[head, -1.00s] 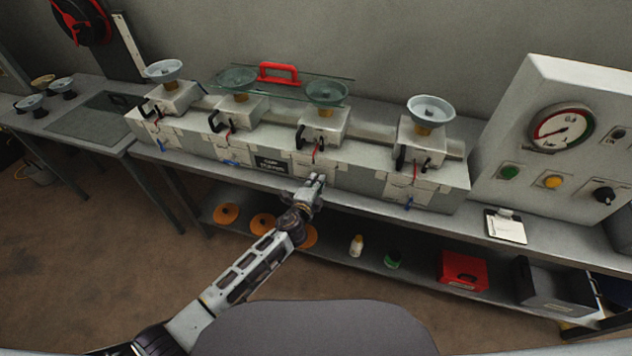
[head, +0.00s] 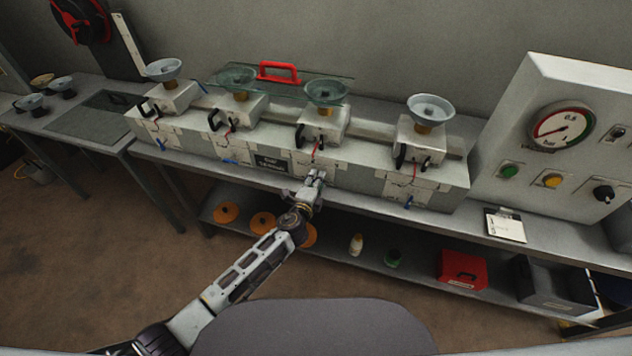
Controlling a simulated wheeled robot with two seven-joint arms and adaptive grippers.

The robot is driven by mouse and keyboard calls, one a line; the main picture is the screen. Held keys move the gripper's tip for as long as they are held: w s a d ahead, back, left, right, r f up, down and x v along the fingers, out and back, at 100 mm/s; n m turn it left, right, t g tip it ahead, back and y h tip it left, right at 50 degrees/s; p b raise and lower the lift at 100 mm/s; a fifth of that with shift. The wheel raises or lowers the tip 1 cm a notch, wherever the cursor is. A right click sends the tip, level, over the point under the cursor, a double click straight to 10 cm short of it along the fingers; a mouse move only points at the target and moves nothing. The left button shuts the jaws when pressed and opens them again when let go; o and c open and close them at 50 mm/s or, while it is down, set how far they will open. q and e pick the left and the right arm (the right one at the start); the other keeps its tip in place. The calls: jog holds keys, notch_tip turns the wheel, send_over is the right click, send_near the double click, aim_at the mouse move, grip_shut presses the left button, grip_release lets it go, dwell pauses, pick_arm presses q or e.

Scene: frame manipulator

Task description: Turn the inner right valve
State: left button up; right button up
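The inner right valve (head: 326,94) is the third of the row, a pale round handwheel on a brass stem above a grey block. The clear cover (head: 290,76) with a red handle lies across the two inner valves, and the inner right wheel shows through it. A black lever (head: 300,137) and a red strip hang on the front of its block. My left gripper (head: 317,174) is in front of the bench, below this block and apart from the wheel. Its fingers look close together, too small to judge the gap. My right gripper is out of view.
The outer right valve (head: 430,108) and outer left valve (head: 164,69) stand on either side. A panel with a gauge (head: 562,127) is at right. The lower shelf holds a red box (head: 463,270) and small bottles.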

pick_arm(q)
jog(key=v, duration=1.2)
dwell(0.6)
jog(key=shift+n, duration=0.3)
dwell(0.5)
